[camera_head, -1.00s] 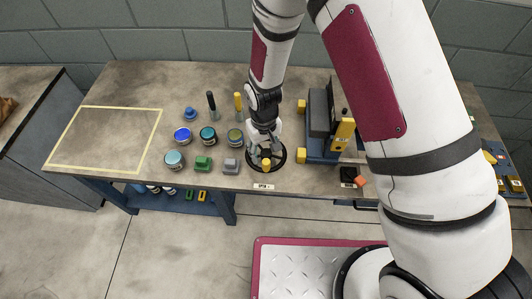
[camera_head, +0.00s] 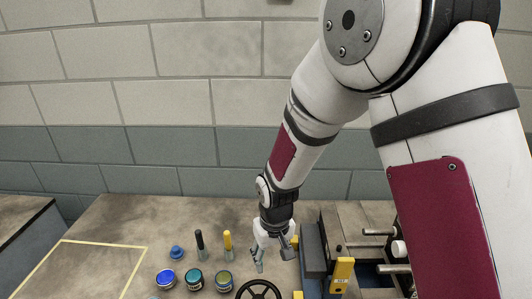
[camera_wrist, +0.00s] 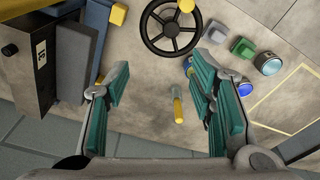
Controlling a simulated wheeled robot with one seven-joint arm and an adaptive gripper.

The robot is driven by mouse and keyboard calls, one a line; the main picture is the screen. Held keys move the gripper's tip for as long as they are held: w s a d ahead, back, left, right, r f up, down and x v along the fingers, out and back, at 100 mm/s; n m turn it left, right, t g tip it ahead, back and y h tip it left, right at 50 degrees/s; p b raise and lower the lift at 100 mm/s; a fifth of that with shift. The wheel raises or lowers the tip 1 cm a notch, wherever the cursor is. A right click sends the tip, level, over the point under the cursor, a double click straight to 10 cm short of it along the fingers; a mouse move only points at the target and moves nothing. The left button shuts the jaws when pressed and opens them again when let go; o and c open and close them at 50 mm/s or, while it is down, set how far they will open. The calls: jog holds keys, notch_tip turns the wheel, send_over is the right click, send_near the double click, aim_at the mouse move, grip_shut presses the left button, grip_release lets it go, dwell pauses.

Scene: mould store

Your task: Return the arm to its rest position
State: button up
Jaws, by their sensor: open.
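My gripper (camera_head: 272,262) hangs over the bench (camera_head: 130,215), behind the black handwheel (camera_head: 258,290) and left of the blue and yellow machine (camera_head: 312,250). In the wrist view my gripper (camera_wrist: 165,105) has its teal-padded fingers spread wide apart with nothing held between them. A yellow-handled tool (camera_wrist: 178,108) stands on the bench below, seen between the fingers but apart from them. The handwheel shows whole beyond the fingertips in the wrist view (camera_wrist: 170,45).
Several jars, such as the blue-lidded one (camera_head: 166,279), stand left of my gripper. A black-handled tool (camera_head: 200,243) and the yellow-handled tool (camera_head: 227,243) stand behind them. A yellow taped outline (camera_head: 105,245) is empty at the left. A block wall (camera_head: 150,100) rises behind.

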jog(key=s+d+r+m+t+b, duration=0.25)
jog(key=d+r, duration=0.45)
jog(key=r, duration=0.4)
jog(key=s+d+r+m+t+b, duration=0.1)
jog(key=s+d+r, duration=0.3)
jog(key=d+r, duration=0.5)
jog(key=s+d+r, duration=0.1)
jog(key=s+r, duration=0.3)
jog(key=s, duration=0.4)
jog(key=shift+d+r+m+t+b, duration=0.2)
jog(key=shift+d+m+t+b, duration=0.15)
jog(key=shift+m+t+b, duration=0.1)
